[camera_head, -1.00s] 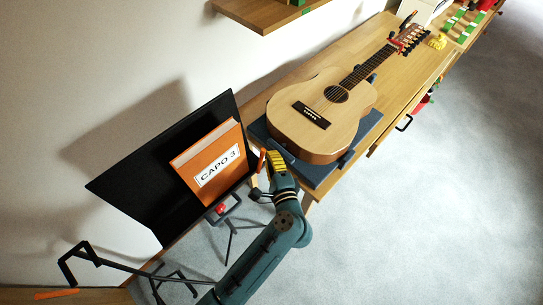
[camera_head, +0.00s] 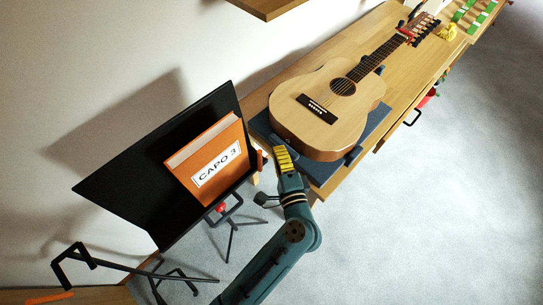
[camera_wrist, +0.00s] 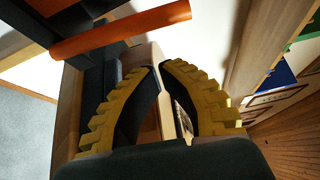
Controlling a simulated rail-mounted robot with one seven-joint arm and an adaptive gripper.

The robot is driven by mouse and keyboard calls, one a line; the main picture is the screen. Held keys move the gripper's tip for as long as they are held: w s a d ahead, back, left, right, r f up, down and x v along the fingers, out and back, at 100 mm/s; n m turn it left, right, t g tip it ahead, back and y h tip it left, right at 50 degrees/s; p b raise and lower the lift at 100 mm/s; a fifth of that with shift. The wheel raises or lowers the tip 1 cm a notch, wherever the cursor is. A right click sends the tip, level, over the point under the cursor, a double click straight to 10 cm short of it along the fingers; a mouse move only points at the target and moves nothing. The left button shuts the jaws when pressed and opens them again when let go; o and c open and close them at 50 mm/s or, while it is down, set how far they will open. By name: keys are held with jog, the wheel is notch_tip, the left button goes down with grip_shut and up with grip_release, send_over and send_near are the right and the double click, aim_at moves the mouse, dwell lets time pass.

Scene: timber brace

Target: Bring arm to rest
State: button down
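My arm (camera_head: 288,236) reaches up from the bottom of the head view, and my gripper (camera_head: 280,152) is at its end. The gripper is between the black music stand and the guitar's lower end. In the wrist view, the two yellow ridged fingers (camera_wrist: 158,68) lean together with their tips nearly meeting. I see nothing held between them; a pale wooden surface shows behind. The acoustic guitar (camera_head: 352,118) lies face up on a dark blue pad (camera_head: 322,170) on the wooden bench. A red capo-like clip (camera_head: 406,34) sits near its headstock.
The black music stand (camera_head: 128,192) holds an orange book (camera_head: 186,160) labelled CAPO 3, close to my gripper's left. An orange rod (camera_wrist: 120,30) crosses the wrist view near the fingers. Bare floor (camera_head: 440,220) lies to the right. A wooden shelf (camera_head: 262,6) overhangs above.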

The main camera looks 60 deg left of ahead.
jog(key=w+p+v, duration=0.1)
jog(key=v, duration=0.8)
jog(key=shift+d, duration=0.4)
jog(key=shift+s, duration=0.1)
